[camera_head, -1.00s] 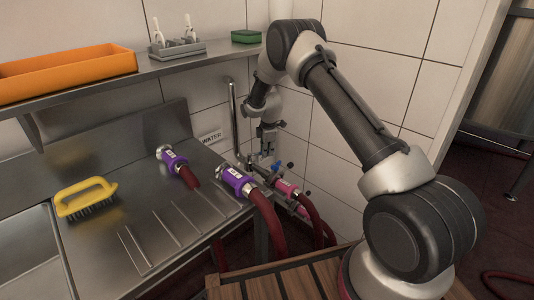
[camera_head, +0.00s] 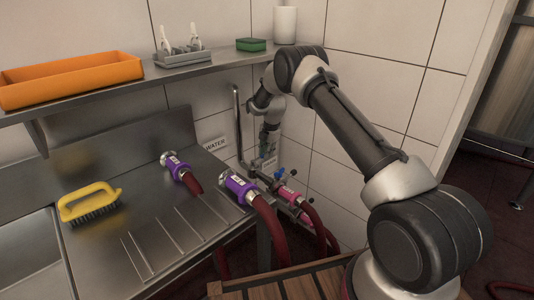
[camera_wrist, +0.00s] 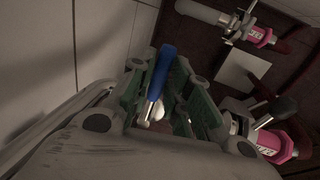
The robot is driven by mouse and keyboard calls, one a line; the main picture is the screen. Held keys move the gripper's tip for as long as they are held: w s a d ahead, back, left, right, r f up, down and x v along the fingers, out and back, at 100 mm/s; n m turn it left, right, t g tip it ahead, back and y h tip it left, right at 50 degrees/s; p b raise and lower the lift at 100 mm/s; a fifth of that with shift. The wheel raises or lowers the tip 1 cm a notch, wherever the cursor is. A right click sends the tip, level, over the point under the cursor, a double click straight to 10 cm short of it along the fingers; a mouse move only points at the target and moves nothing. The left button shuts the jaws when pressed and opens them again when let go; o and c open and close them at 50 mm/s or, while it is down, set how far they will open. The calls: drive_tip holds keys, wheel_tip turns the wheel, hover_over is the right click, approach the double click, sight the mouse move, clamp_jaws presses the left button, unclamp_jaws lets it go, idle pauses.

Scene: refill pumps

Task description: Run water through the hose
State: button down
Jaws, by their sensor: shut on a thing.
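My gripper (camera_head: 268,152) is at the water pipe (camera_head: 239,130) in the corner, under the shelf. In the wrist view its green-padded fingers (camera_wrist: 159,80) are closed around a blue lever handle (camera_wrist: 161,72). The blue handle also shows small in the head view (camera_head: 279,174), just below the fingers. A pink-collared red hose (camera_head: 288,194) sits right beside the valve. Its pink collar appears at the right of the wrist view (camera_wrist: 268,143). Purple-collared hose ends lie on the steel counter, one at its right edge (camera_head: 240,187) and one farther back (camera_head: 176,168). I see no water.
A WATER label (camera_head: 215,145) is on the tiled wall. The shelf (camera_head: 205,68) above holds an orange tray (camera_head: 70,82), a grey caddy (camera_head: 183,57), a green sponge (camera_head: 251,44) and a white cylinder (camera_head: 285,25). A yellow brush (camera_head: 89,203) lies on the counter.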

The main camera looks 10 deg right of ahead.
idle(0.3)
drive_tip(key=c, duration=1.3)
unclamp_jaws()
drive_tip(key=shift+c, duration=0.2)
